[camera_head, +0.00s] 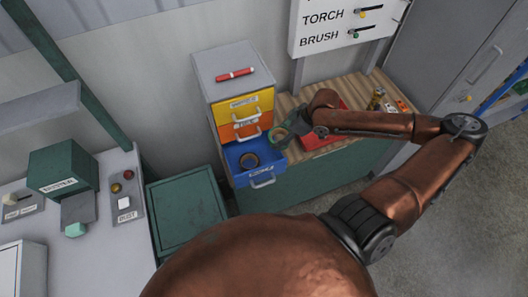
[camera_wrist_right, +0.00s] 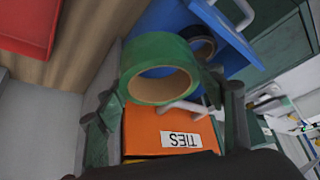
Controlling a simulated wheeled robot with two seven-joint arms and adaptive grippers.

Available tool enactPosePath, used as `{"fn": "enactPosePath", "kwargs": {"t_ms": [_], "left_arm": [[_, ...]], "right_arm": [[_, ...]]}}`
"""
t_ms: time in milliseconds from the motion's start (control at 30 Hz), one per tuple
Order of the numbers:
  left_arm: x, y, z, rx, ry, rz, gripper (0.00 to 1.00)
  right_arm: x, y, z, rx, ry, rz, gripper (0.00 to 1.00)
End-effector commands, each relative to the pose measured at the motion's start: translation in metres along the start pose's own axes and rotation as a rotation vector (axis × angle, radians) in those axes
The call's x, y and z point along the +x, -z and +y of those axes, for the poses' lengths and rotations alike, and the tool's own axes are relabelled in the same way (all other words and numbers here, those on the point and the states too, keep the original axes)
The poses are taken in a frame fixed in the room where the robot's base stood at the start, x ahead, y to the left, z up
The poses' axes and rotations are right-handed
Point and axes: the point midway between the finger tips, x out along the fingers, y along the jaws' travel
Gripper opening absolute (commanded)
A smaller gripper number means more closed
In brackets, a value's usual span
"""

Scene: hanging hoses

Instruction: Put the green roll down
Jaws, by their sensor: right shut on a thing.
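My right gripper (camera_head: 292,128) is shut on the green roll (camera_head: 274,133) and holds it beside the small drawer cabinet, near the open blue drawer (camera_head: 236,173). In the right wrist view the green roll (camera_wrist_right: 150,53) sits between the two fingers (camera_wrist_right: 165,95), its tan core facing the camera. A dark roll (camera_head: 248,160) lies in the blue drawer and also shows in the right wrist view (camera_wrist_right: 203,48), partly hidden behind the green roll. My left gripper is not in view.
The orange drawer (camera_wrist_right: 147,127), labelled TIES, and the yellow drawer (camera_head: 243,109) are above the blue one. A red object (camera_head: 235,74) lies on the cabinet top. A red tray (camera_head: 318,140) and small items stand on the wooden bench (camera_head: 290,100). A green box (camera_head: 190,205) stands to the left.

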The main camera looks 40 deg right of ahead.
Motion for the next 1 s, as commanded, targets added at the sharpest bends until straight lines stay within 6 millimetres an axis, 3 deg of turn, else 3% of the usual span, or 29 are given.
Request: {"fn": "enactPosePath", "kwargs": {"t_ms": [200,400,667,833,1000], "left_arm": [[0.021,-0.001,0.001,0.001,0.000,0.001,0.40],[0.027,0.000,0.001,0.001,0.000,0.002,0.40],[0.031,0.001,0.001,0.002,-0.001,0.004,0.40],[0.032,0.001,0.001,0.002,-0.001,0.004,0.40],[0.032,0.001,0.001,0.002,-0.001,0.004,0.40]], "right_arm": [[0.039,0.011,-0.012,-0.004,0.002,0.005,0.36],[0.066,0.014,-0.021,-0.001,0.002,0.005,0.36],[0.083,0.016,-0.026,-0.002,0.002,0.003,0.36],[0.104,0.003,-0.026,0.002,0.002,0.001,0.36],[0.107,0.000,-0.025,-0.003,-0.001,0.000,0.36]]}}
